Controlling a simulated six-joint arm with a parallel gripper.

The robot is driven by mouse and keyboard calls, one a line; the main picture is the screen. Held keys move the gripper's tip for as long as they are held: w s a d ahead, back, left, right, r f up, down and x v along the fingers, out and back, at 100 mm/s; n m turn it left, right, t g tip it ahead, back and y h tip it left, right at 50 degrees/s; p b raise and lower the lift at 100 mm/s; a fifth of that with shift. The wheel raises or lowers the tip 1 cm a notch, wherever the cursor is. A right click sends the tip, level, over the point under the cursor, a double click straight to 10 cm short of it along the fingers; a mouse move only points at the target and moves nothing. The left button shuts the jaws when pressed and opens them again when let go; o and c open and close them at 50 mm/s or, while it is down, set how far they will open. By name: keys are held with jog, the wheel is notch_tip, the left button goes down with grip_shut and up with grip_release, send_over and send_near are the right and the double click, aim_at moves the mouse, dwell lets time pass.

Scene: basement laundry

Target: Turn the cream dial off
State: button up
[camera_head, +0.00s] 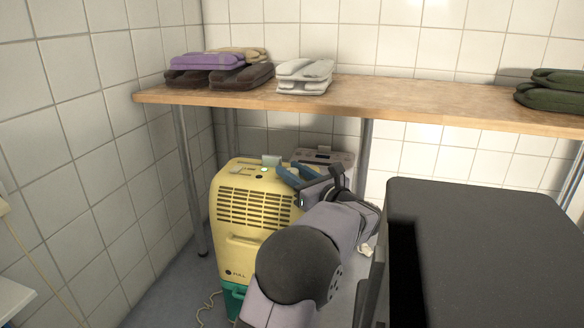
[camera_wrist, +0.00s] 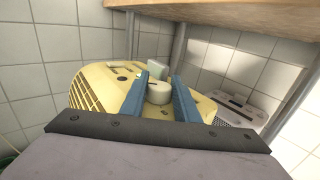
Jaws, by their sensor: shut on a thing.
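The cream dial (camera_wrist: 158,92) is a short round knob on the top of a yellow dehumidifier-like machine (camera_head: 250,208). My gripper (camera_wrist: 159,96) has its two blue fingers on either side of the dial, shut on it. In the head view my gripper (camera_head: 287,172) reaches over the right part of the machine's top, and the dial is hidden there. A pale upright piece (camera_wrist: 157,70) stands just behind the dial. The dial's pointer setting cannot be read.
A wooden shelf (camera_head: 400,108) on metal legs overhangs the machine, with folded cloths (camera_head: 305,75) on it. A second pale appliance (camera_head: 325,157) stands right of the machine. A dark box-shaped surface (camera_head: 485,250) fills the right foreground. A tiled wall is at the left.

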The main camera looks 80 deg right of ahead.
aim_at(291, 170)
jog(key=n+t+y+p, duration=0.3)
jog(key=y, duration=0.2)
jog(key=shift+n, duration=0.4)
jog(key=shift+n+y+p, duration=0.3)
jog(key=shift+y+p, duration=0.1)
jog(key=shift+y, duration=0.3)
jog(key=shift+w+n+t+y+p, duration=0.1)
jog(key=shift+n+t+y+p, duration=0.5)
jog(key=shift+n+y+p, duration=1.1)
jog(key=o, duration=1)
jog(key=shift+m+p, duration=0.5)
jog(key=shift+p, duration=0.15)
jog(key=shift+o, duration=0.2)
jog(key=shift+r, duration=0.1)
notch_tip(291, 170, up, 10)
jog(key=p, duration=0.6)
